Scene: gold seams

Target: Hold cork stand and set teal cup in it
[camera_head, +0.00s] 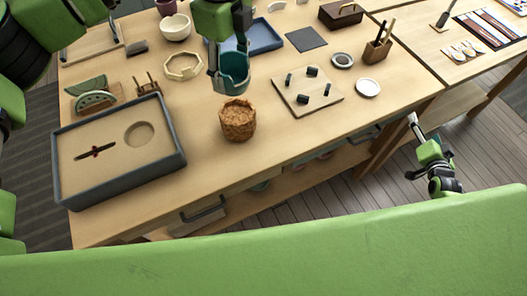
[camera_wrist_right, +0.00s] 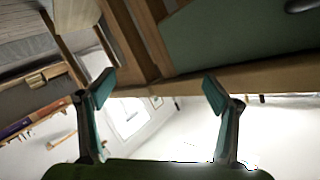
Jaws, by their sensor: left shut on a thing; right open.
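The cork stand (camera_head: 238,121) is a round brown cork cup-like holder upright near the front edge of the table. The teal cup (camera_head: 233,78) is above and slightly behind the stand in the head view. My left gripper (camera_head: 231,82) comes down from the top and is shut on the cup, partly hiding it. A gap shows between cup and stand. My right gripper (camera_head: 413,120) is off the table's front right side, away from the stand. In the right wrist view (camera_wrist_right: 158,95) its fingers are spread and empty.
A grey-rimmed sand tray (camera_head: 178,160) stands left of the stand. A wooden board (camera_head: 322,109) with small dark pieces lies to its right. A blue tray (camera_head: 268,38) and cream octagonal ring (camera_head: 184,67) lie behind. Bare tabletop surrounds the stand.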

